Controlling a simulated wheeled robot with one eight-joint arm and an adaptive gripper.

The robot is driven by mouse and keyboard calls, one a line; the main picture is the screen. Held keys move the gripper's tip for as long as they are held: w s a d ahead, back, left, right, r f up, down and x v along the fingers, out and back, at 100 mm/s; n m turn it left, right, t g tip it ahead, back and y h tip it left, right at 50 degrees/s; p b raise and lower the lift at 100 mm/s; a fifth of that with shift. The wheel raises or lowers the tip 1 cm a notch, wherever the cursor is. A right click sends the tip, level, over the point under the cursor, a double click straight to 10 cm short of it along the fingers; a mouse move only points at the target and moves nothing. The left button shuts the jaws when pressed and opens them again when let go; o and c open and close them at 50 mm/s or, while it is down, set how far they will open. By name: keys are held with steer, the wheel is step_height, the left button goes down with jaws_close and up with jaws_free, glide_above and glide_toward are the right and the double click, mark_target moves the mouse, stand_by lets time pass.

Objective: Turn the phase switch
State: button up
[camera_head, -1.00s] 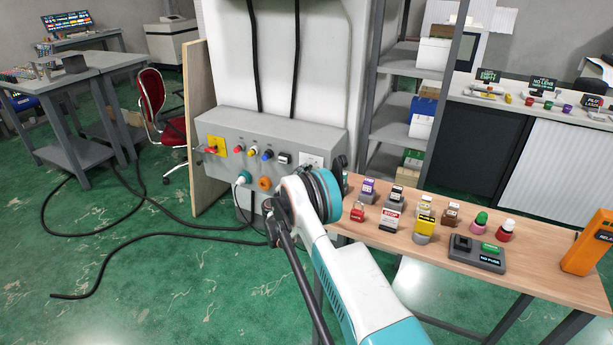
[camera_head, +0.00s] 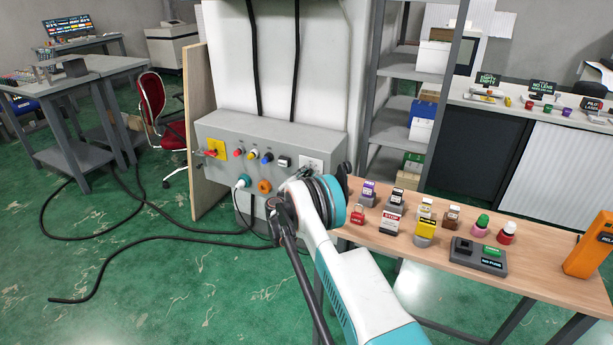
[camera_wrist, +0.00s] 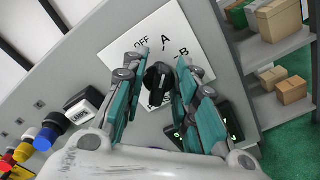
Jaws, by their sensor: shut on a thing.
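The phase switch is a black rotary knob (camera_wrist: 157,82) on a white plate (camera_wrist: 188,28) marked OFF, A and B, seen in the wrist view. Its pointer seems to face near A, but I cannot be sure. In the head view the plate (camera_head: 312,160) sits at the right end of the grey control box (camera_head: 225,124). My gripper (camera_wrist: 155,72) has its teal fingers on either side of the knob and is shut on it. In the head view my gripper (camera_head: 304,172) is at the plate, and my wrist partly hides it and the knob.
The box also carries a red-handled yellow switch (camera_head: 216,149), coloured buttons and an orange socket (camera_head: 264,186). A wooden table (camera_head: 375,241) with several small parts stands close on the right. Black cables (camera_head: 150,236) lie on the green floor at left.

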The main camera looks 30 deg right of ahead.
steer(key=m, duration=0.4)
steer(key=shift+f+m, duration=0.1)
steer(key=shift+m, duration=0.3)
steer(key=shift+s+m, duration=0.1)
steer(key=shift+m, duration=1.7)
steer(key=shift+f, duration=0.1)
steer(key=o, duration=0.7)
steer(key=v, duration=1.2)
